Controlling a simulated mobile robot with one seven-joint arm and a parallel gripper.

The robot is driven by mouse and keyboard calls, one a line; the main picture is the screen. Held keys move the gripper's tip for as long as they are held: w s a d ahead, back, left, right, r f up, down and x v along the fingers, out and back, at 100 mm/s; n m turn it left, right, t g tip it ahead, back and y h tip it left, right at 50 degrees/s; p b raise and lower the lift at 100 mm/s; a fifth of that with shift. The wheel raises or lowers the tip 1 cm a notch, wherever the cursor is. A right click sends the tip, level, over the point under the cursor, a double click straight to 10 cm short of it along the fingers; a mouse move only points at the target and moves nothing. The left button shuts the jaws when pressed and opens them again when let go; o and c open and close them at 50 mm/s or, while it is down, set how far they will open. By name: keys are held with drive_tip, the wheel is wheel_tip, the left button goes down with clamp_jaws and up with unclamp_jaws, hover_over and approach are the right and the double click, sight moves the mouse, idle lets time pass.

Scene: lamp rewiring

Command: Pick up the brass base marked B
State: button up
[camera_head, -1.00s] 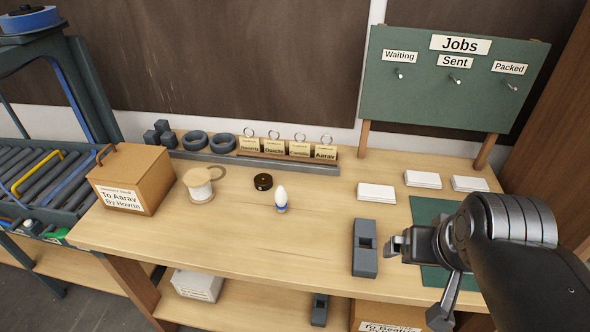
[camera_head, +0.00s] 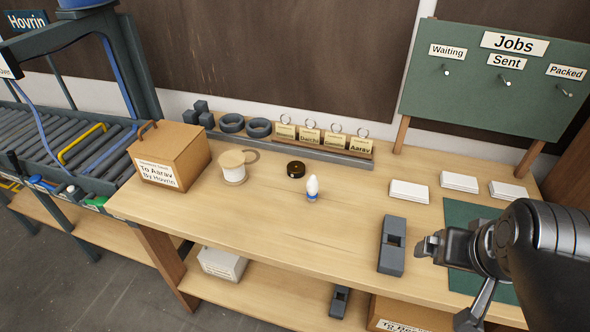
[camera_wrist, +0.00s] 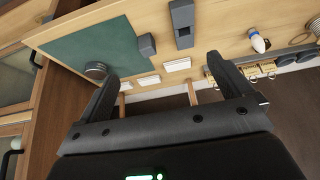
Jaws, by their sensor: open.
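No brass base with a readable B shows in either view. A small dark round piece with a brownish top (camera_head: 296,169) lies on the bench behind the white bulb (camera_head: 312,188); I cannot read a mark on it. In the wrist view a dark grey round piece (camera_wrist: 96,70) lies at the edge of the green mat (camera_wrist: 90,50); I cannot tell what it is. My gripper (camera_head: 432,245) is over the right part of the bench, just right of the grey slotted block (camera_head: 391,258). In the wrist view my gripper (camera_wrist: 160,76) has its fingers wide apart with nothing between them.
A cardboard box (camera_head: 185,150) and a wire spool (camera_head: 233,174) stand on the left. A rack of name tags (camera_head: 320,148) runs along the back. White card stacks (camera_head: 409,192) lie below the Jobs board (camera_head: 485,85).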

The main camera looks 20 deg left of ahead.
drive_tip(key=c, duration=0.3)
drive_tip(key=shift+c, duration=0.2)
drive_tip(key=n+g, duration=0.1)
hover_over(296, 166)
drive_tip(key=s, duration=0.3)
wheel_tip(296, 166, down, 18)
drive_tip(key=shift+w+a+r, duration=0.1)
drive_tip(key=shift+a, duration=0.05)
drive_tip(key=shift+d+x, duration=0.2)
drive_tip(key=shift+x, duration=2.5)
